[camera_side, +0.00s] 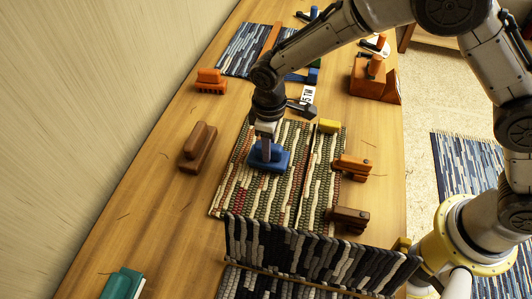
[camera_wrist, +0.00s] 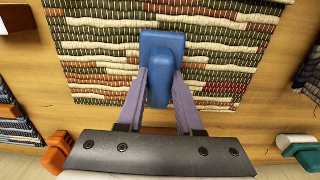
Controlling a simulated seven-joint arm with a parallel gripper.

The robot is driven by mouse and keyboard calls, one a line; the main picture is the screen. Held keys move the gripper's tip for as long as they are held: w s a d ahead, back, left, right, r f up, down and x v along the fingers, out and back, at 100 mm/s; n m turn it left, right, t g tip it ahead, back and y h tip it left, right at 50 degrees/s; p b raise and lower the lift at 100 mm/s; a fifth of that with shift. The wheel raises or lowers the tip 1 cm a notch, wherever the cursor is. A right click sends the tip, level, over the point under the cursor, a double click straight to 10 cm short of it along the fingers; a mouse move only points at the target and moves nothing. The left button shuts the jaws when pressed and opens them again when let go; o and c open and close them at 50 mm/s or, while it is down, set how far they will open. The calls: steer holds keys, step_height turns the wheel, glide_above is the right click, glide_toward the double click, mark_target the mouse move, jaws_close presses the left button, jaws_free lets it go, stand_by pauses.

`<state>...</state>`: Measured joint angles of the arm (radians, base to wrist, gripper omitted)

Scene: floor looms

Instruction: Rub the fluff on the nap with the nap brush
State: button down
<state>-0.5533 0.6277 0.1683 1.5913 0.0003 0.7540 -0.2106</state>
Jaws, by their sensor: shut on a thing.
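The blue nap brush (camera_side: 280,163) rests on, or just above, the striped red, green and cream woven nap (camera_side: 236,190), near its middle in the side view. My gripper (camera_side: 266,150) points down at it, shut on its raised handle. In the wrist view the brush (camera_wrist: 162,42) lies between the two purple fingers of my gripper (camera_wrist: 160,82), with the woven nap (camera_wrist: 95,50) under it. I cannot make out any fluff; the brush and fingers hide part of the nap.
A brown wooden block (camera_side: 197,147) and an orange brush-like piece (camera_side: 211,82) stand left of the nap. A yellow block (camera_side: 329,126), an orange clamp (camera_side: 352,166) and a brown clamp (camera_side: 348,219) line its right side. A dark striped panel (camera_side: 300,255) stands up in front.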

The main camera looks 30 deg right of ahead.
steer(key=shift+w+d, duration=1.85)
steer(key=shift+d, duration=0.05)
step_height(320, 180, up, 8)
steer(key=shift+r, duration=0.15)
steer(key=shift+s+a, duration=0.1)
